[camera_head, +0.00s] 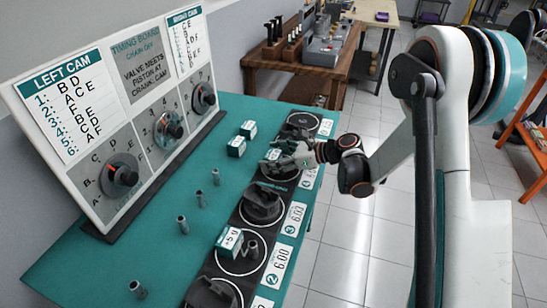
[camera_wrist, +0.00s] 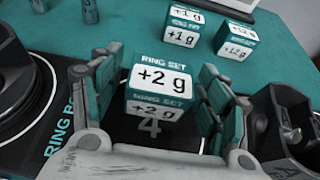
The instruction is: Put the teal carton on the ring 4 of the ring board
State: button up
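In the head view my gripper (camera_head: 290,157) is over the far half of the ring board (camera_head: 234,218), and the carton (camera_head: 272,155) is partly hidden there. Whether the carton touches the board is unclear. The ring under it is mostly hidden.
Two other teal cartons (camera_head: 248,129) (camera_head: 236,147) stand on the teal table left of my gripper. Another carton (camera_head: 229,240) stands near the board's near end. Dark parts (camera_head: 262,203) sit on neighbouring rings. Grey pegs (camera_head: 183,225) stand on the table beside the timing board (camera_head: 130,110).

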jog(key=shift+r, duration=0.2)
jog(key=p+v, duration=0.3)
jog(key=v, duration=0.9)
jog(key=shift+f, duration=0.1)
